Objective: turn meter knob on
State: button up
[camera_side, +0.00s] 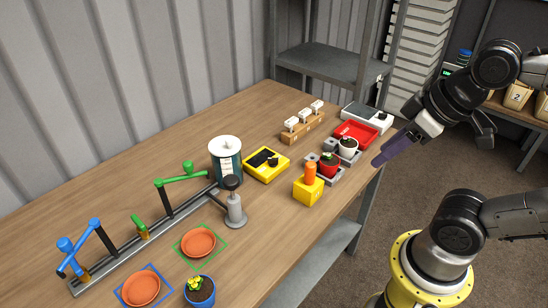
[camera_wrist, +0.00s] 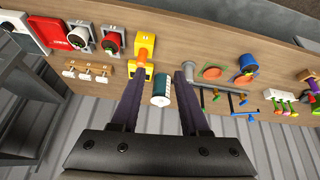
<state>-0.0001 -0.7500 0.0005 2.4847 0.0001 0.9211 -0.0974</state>
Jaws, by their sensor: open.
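The yellow meter (camera_side: 266,164) sits on the table near the back middle, with a dark panel and a small black knob (camera_side: 273,161) on top. Which way the knob is turned is too small to tell. In the wrist view the meter is mostly hidden behind the left finger. My gripper (camera_side: 376,163) is open and empty, high over the table's right edge, well apart from the meter and touching nothing. In the wrist view both fingers of my gripper (camera_wrist: 159,72) stand spread, with the dark green and white canister (camera_wrist: 160,91) seen between them.
A yellow block with an orange top (camera_side: 308,190) stands in front of the meter. The canister (camera_side: 226,163) is left of it. Terracotta saucers (camera_side: 198,242) lie in front.

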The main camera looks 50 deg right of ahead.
jog(key=w+r+n, duration=0.3)
jog(key=w+r, duration=0.4)
jog(key=w, duration=0.1)
jog(key=n+g, duration=0.3)
jog(key=g, duration=0.3)
send_over(275, 159)
notch_tip(275, 159, down, 16)
notch_tip(275, 159, down, 14)
jog(key=shift+r, duration=0.2)
grip_shut()
